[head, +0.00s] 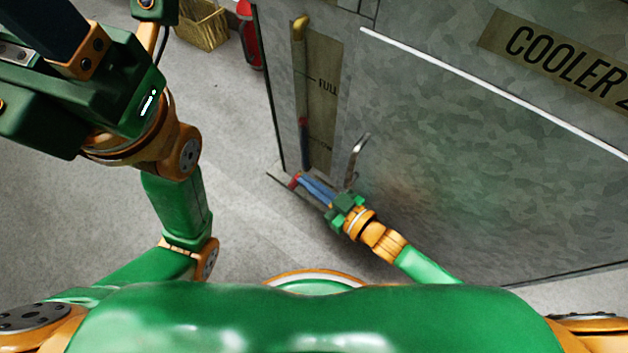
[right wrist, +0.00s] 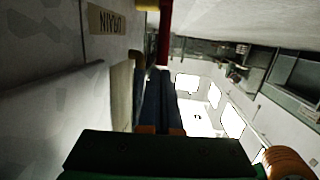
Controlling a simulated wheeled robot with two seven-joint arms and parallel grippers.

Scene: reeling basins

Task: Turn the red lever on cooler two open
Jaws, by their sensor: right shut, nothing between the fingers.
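The red lever (head: 294,181) shows as a small red piece low at the left edge of cooler two (head: 480,190) in the head view. In the right wrist view the red lever (right wrist: 164,38) is a red bar just beyond my fingertips, with a brass part at its top. My right gripper (head: 304,182) is shut and empty, its blue fingers (right wrist: 160,88) together and their tips at the lever. I cannot tell whether they touch it. My left gripper (head: 70,50) is raised at the upper left; its fingertips are out of view.
A curved metal handle (head: 358,150) sticks out of the cooler near my right wrist. A gauge tube (head: 300,80) marked FULL runs above the lever. A DRAIN label (right wrist: 106,19) is on the panel. A basket (head: 203,25) and a red object (head: 250,35) stand behind. The floor to the left is clear.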

